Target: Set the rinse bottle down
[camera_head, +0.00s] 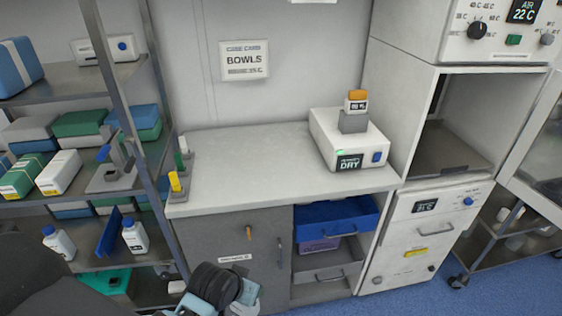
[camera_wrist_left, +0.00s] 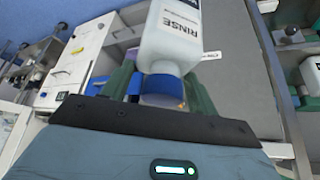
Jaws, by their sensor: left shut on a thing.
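In the head view my left gripper (camera_head: 235,292) is low at the bottom edge, in front of the grey cabinet and below the counter top; the bottle is mostly hidden there. The white counter top (camera_head: 250,165) has a wide bare surface. My right gripper is not in view.
A white DRY unit (camera_head: 345,140) stands at the counter's right, small holders (camera_head: 178,178) at its left edge. A blue drawer (camera_head: 335,215) is open below. Shelves at left hold boxes and white bottles with blue caps (camera_head: 135,237). The counter's middle is clear.

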